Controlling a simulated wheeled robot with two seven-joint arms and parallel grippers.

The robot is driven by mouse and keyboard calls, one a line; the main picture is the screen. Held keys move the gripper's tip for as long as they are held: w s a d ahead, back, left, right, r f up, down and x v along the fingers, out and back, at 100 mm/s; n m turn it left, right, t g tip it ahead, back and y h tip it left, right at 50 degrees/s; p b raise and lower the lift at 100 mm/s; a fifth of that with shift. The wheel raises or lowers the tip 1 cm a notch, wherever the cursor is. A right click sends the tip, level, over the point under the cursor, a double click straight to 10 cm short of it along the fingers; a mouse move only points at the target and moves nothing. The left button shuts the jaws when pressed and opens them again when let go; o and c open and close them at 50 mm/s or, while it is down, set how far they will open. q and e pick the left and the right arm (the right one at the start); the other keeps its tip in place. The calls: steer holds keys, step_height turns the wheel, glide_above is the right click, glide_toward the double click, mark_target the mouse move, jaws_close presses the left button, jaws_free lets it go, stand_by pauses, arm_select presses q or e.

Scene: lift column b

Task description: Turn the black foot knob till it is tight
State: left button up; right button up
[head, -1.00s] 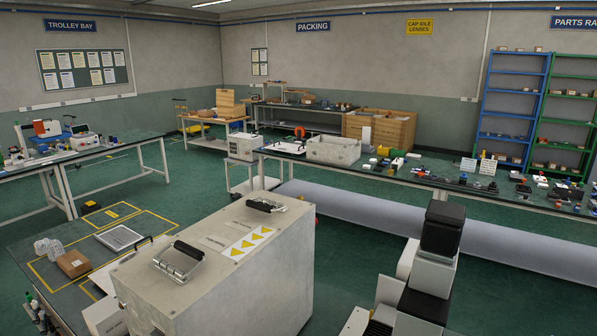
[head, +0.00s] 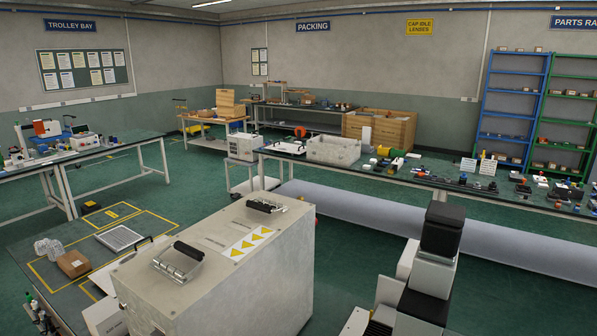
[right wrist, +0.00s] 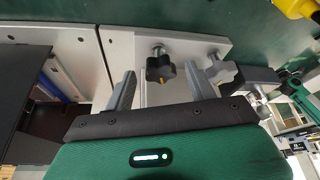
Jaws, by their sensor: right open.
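The black foot knob (right wrist: 160,68) shows in the right wrist view, a dark lobed knob on a short metal stem under a pale metal plate (right wrist: 120,45). My right gripper (right wrist: 160,78) is open, with one grey finger on each side of the knob in the picture. A gap shows on both sides, and I see no contact. I cannot tell how deep the knob sits between the fingers. A similar grey knob (right wrist: 221,70) is to the right of the right finger. The head view does not show the black knob or either gripper.
A large pale cabinet (head: 225,265) with two handles stands in front in the head view. A long bench (head: 430,175) with many parts runs behind it. In the right wrist view, a yellow thing (right wrist: 293,8) is at the top right corner.

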steer(key=shift+r+p, duration=2.35)
steer(key=shift+r, duration=1.1)
